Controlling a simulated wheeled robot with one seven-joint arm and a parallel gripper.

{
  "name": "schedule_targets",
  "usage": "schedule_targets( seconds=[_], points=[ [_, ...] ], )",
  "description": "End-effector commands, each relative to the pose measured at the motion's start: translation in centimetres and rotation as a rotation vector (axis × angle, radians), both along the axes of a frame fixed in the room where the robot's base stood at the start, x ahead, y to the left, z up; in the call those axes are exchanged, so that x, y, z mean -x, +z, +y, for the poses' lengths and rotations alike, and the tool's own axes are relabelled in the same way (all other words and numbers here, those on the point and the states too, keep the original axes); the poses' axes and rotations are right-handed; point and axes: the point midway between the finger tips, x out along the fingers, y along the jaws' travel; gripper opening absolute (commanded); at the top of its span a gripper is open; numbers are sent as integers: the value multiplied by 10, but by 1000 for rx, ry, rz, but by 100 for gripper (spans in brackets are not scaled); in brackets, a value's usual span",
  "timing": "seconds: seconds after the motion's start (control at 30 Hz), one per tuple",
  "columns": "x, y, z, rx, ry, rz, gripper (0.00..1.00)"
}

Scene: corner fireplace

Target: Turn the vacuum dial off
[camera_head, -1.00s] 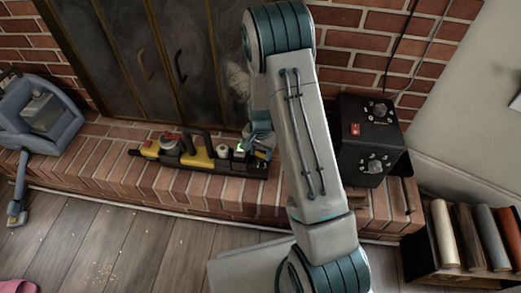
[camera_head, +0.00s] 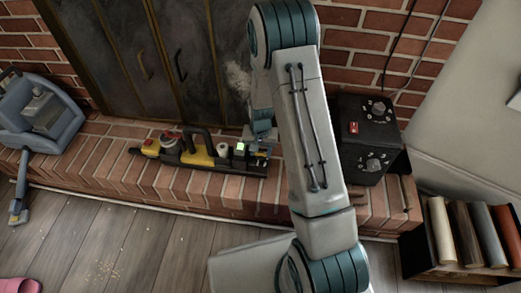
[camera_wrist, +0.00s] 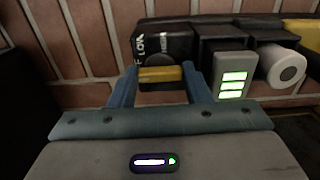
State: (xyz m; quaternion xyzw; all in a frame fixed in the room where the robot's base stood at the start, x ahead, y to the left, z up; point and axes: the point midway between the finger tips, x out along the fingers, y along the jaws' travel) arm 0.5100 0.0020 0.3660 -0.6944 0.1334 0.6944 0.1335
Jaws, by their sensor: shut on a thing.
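A yellow and black vacuum (camera_head: 196,155) lies along the brick hearth, with a lit green indicator (camera_wrist: 233,82) near its right end. In the wrist view, the yellow bar of the dial (camera_wrist: 160,74) sits in front of a black block with partly legible white lettering, including "LOW". My gripper (camera_head: 264,147) is at the right end of the vacuum. Its two blue fingers stand on either side of the dial bar and are shut on it. My gripper and forearm partly hide that end in the head view.
A black box with knobs and a red switch (camera_head: 354,128) stands right of my arm. A blue-grey appliance (camera_head: 42,112) stands at the left. Dark fireplace doors (camera_head: 150,60) rise behind the hearth.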

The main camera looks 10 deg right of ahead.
Motion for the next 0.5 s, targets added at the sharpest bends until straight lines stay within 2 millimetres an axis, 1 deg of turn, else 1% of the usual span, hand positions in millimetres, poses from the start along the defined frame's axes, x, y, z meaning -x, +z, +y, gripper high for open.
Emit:
schedule_targets(
  seconds=[0.07,0.1,0.17,0.2,0.43,0.5],
  points=[
    [0,0,-1,1,1,1,21],
    [0,0,-1,1,1,2,46],
    [0,0,-1,1,1,1,63],
    [0,0,-1,1,1,1,65],
    [0,0,0,1,0,0,65],
    [0,3,0,0,0,0,65]
  ],
)
